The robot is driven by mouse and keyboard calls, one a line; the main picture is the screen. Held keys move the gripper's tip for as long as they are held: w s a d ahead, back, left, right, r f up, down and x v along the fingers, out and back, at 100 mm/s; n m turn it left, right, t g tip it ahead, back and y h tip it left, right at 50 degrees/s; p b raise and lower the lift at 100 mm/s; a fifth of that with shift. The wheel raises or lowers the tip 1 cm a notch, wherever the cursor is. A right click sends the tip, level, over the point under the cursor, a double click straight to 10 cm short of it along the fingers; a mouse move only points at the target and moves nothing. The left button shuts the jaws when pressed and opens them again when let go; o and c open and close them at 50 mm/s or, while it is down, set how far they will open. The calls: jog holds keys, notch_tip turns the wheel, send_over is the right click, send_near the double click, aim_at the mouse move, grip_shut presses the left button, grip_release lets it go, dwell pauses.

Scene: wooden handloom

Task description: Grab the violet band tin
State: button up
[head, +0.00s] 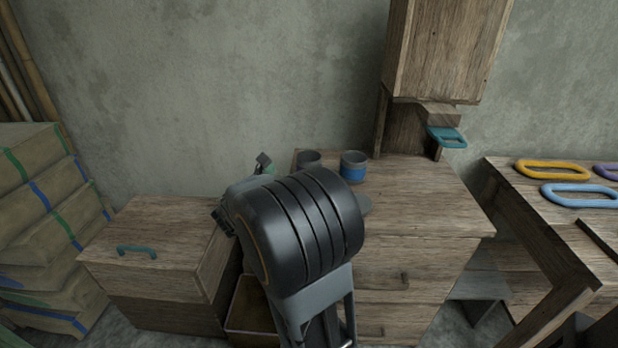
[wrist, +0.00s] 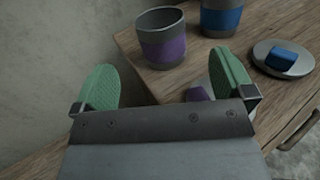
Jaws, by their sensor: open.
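The violet band tin (wrist: 164,48) is a grey open-topped cup with a violet band, upright near the corner of the wooden cabinet top. In the head view, a grey tin rim (head: 309,156) shows behind my arm, its lower part hidden. My gripper (wrist: 165,80) is open and empty, its green fingers spread wide. The tin stands beyond the fingertips, between them in the picture and apart from them. In the head view only a bit of my gripper (head: 264,164) shows past my arm.
A blue band tin (wrist: 221,16) stands right of the violet one. A grey lid with a blue knob (wrist: 283,58) lies nearer, at right. A violet piece (wrist: 199,94) is partly hidden by the right finger. A wooden post (head: 408,128) rises behind; wall at left.

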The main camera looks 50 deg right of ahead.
aim_at(302, 162)
jog(key=d, duration=0.4)
jog(key=w+d+b, duration=0.1)
jog(key=d, duration=0.1)
jog(key=shift+d, duration=0.4)
jog(key=shift+w+d+f+b, duration=0.1)
jog(key=shift+w+d+b, duration=0.15)
jog(key=shift+d, duration=0.6)
jog(key=shift+w+d+r+b, duration=0.1)
jog(key=shift+d+b, duration=0.2)
jog(key=shift+d, duration=0.6)
jog(key=shift+w+d+f+b, duration=0.1)
jog(key=shift+w+d+b, duration=0.15)
jog(key=shift+d, duration=0.6)
jog(key=shift+c, duration=0.4)
jog(key=c, duration=0.9)
jog(key=shift+c, duration=0.2)
jog(key=shift+r, duration=0.2)
